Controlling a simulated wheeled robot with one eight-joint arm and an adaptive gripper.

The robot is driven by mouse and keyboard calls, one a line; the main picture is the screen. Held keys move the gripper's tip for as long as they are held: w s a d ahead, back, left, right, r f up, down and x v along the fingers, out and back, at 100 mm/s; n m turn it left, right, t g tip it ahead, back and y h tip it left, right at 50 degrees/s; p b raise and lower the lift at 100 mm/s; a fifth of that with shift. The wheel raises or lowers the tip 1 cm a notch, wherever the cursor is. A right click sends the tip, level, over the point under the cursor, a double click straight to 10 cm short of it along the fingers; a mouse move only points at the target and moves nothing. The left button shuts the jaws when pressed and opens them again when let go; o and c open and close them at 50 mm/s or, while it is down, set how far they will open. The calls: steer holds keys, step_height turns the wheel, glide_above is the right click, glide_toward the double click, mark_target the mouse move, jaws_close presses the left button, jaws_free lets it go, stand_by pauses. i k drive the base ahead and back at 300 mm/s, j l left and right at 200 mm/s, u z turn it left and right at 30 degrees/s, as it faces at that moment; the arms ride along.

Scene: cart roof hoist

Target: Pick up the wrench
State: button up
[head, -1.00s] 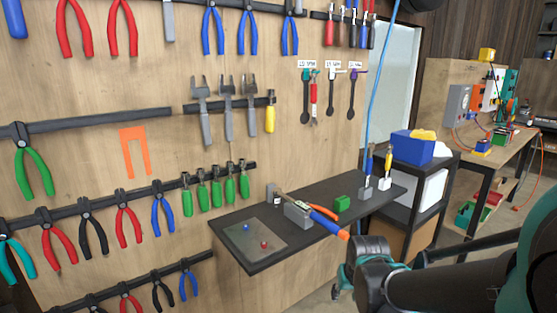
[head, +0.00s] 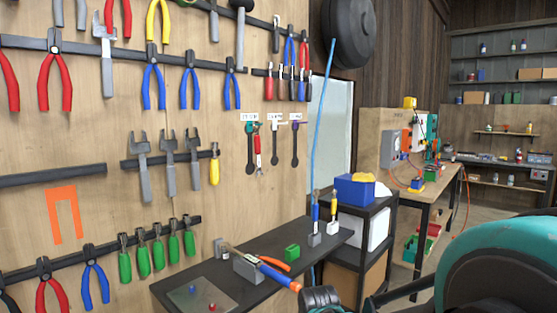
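Several grey adjustable-type wrenches hang on the wooden tool wall in the head view: a left one (head: 141,165), a middle one (head: 169,160) and a right one (head: 194,158). Another wrench (head: 105,55) hangs higher up, among pliers. Three wrench-like tools with dark handles hang under small labels, the left one (head: 250,150) beside a red-handled tool. The frame does not show which wrench is meant. The dark end of my arm, with my gripper (head: 321,298), is cut off by the bottom edge, below the bench. Its fingers are hidden, and I see nothing held.
A dark bench (head: 262,245) juts from the wall, holding a grey block (head: 246,267) with an orange-and-blue-handled tool, a green block (head: 292,252) and a plate (head: 200,298). A black cart (head: 377,225) with a blue bin (head: 355,189) stands right of it. A blue hose hangs between.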

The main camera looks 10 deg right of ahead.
mark_target(316, 207)
steer(key=l+u, duration=0.1)
steer(key=l, duration=0.8)
steer(key=k+l+u, duration=0.1)
steer(key=l, duration=0.75)
